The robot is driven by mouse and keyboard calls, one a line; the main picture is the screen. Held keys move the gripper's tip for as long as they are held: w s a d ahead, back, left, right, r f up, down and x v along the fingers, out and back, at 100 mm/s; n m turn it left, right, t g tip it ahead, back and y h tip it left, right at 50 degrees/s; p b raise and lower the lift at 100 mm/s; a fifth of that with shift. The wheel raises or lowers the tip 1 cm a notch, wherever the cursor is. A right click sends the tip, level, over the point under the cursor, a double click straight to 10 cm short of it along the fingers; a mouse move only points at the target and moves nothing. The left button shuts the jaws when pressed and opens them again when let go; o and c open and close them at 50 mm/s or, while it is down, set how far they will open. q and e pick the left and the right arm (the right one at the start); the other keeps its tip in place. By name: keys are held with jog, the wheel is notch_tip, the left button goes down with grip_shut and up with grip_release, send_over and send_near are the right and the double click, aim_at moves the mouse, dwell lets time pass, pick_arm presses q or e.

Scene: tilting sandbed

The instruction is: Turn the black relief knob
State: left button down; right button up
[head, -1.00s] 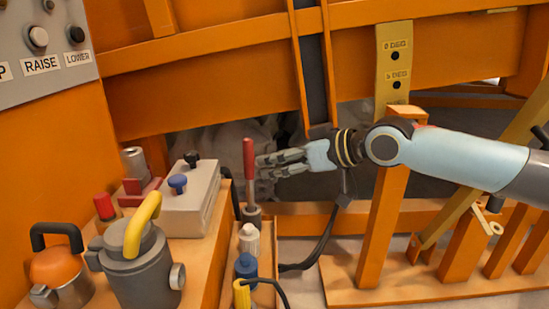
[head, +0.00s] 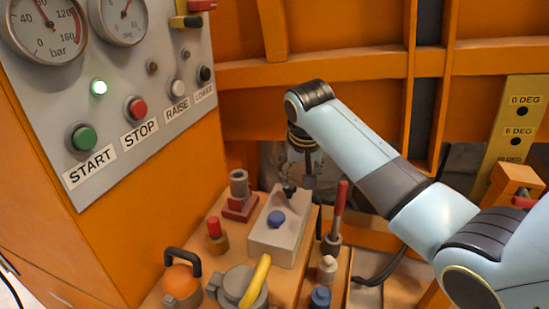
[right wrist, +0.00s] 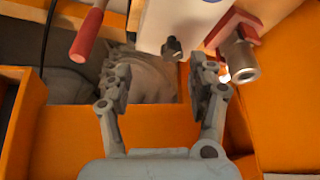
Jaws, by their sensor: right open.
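The black relief knob (head: 289,191) stands on the back part of a light grey box (head: 270,243), behind a blue knob (head: 276,218). My right gripper (head: 302,178) points down over the back of the box, close to the black knob, and partly hides it. In the right wrist view the black knob (right wrist: 172,48) shows just beyond the fingertips, between the lines of the two fingers. There my right gripper (right wrist: 162,75) is open with nothing between its fingers. Whether a finger touches the knob is unclear. My left gripper is not in view.
A red-handled lever (head: 340,200) stands right of the box. Left of it are a red-based metal fitting (head: 239,190) and a red-capped part (head: 215,230). A yellow-handled grey pump (head: 240,288) is in front. The control panel (head: 120,90) rises at left.

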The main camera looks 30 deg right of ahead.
aim_at(290, 186)
pick_arm(q)
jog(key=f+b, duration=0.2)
jog(key=b, duration=0.1)
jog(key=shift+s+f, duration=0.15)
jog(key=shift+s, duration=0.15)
pick_arm(e)
jog(key=w+f, duration=0.1)
jog(key=f, duration=0.1)
jog(key=w+f, duration=0.2)
jog(key=f, duration=0.1)
jog(key=w+d+f, duration=0.1)
jog(key=w+f, duration=0.1)
jog(key=shift+f, duration=0.25)
jog(key=c, duration=1.1)
